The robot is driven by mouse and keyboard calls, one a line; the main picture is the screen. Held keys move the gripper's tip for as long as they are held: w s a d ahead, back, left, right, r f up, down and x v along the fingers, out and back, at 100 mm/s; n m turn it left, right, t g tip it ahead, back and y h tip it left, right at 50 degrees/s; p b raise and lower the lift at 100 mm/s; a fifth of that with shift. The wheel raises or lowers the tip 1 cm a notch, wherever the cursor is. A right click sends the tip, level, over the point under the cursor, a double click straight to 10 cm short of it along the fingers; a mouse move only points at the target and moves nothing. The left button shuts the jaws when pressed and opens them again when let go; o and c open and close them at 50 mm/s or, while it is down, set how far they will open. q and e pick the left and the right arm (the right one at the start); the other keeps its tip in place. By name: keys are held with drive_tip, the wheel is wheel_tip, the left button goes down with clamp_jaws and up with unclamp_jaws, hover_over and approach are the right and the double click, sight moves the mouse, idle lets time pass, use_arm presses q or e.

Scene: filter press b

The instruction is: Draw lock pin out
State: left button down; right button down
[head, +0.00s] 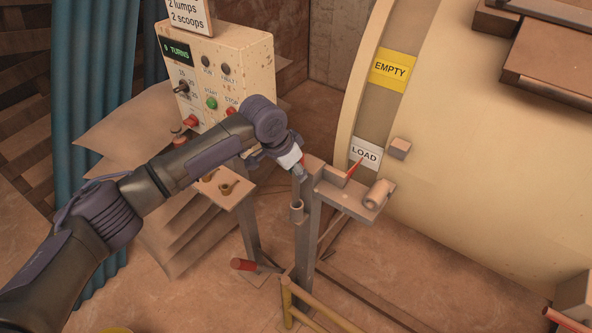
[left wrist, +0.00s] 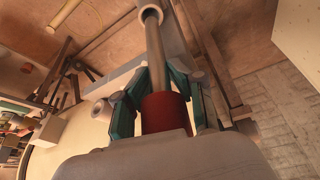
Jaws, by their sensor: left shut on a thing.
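The lock pin shows in the left wrist view as a grey rod (left wrist: 155,55) with a red grip (left wrist: 165,112). My left gripper (left wrist: 163,90) is shut on the red grip, with a teal finger on each side. The rod runs from the grip to a ring-shaped sleeve (left wrist: 151,14); I cannot tell how deep its end sits in it. In the head view my left gripper (head: 298,168) is just above the sleeve (head: 296,206) on the side of a grey post. The red grip is mostly hidden there. My right gripper is not in view.
A large cream drum (head: 470,160) with EMPTY (head: 393,70) and LOAD (head: 365,153) labels stands right. A red pointer (head: 354,167) is beside LOAD. A control box (head: 225,75) stands behind my arm. A small shelf (head: 222,187) is left of the post; a yellow rail (head: 310,305) is low in front.

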use_arm(q)
drive_tip(key=shift+r+p, duration=0.3)
drive_tip(key=shift+r, duration=0.25)
drive_tip(key=shift+r+p, duration=0.4)
drive_tip(key=shift+r, duration=0.1)
